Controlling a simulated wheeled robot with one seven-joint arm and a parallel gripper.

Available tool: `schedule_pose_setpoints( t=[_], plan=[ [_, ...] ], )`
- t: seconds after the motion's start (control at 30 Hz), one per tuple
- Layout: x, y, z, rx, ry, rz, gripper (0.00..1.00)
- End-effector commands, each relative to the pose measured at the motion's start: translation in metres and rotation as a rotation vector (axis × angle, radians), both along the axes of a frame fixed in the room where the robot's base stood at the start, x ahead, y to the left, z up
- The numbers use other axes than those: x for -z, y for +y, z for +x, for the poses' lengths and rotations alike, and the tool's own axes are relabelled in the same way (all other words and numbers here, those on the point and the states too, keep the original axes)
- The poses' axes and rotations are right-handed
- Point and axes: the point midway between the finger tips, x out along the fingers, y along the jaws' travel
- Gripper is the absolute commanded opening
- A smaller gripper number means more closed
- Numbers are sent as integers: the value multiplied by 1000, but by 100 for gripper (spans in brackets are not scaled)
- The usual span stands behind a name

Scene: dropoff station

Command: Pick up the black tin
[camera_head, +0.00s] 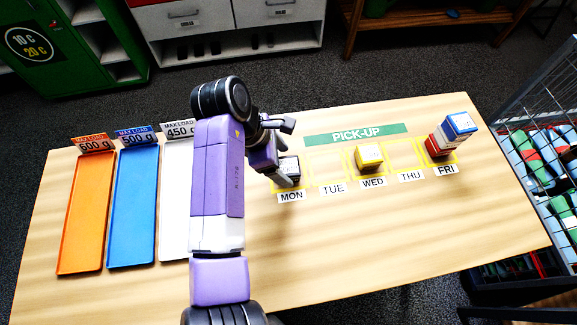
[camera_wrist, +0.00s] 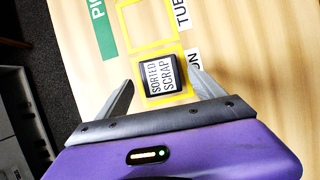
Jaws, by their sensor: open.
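In the head view the tin (camera_head: 291,168) is partly hidden behind my gripper (camera_head: 284,181). In the wrist view my gripper (camera_wrist: 165,88) is open, with one finger on each side of the tin. The right finger lies close to the tin's side, and the left finger has a gap to it. I cannot tell whether either finger touches it.
The TUE and THU squares are empty. Orange (camera_head: 86,225), blue (camera_head: 133,215) and white (camera_head: 176,210) trays lie left. A wire cage (camera_head: 540,150) stands beyond the table's right edge.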

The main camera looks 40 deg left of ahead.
Motion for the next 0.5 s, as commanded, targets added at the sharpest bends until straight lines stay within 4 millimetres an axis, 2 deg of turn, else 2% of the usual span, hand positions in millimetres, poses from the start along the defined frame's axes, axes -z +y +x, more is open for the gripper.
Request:
schedule_pose_setpoints(
  t=[0.2,0.47,0.5],
  plan=[
    [24,-8,6,0,1,1,78],
    [28,-9,7,1,-1,1,78],
    [27,-9,7,1,-1,1,74]
  ],
)
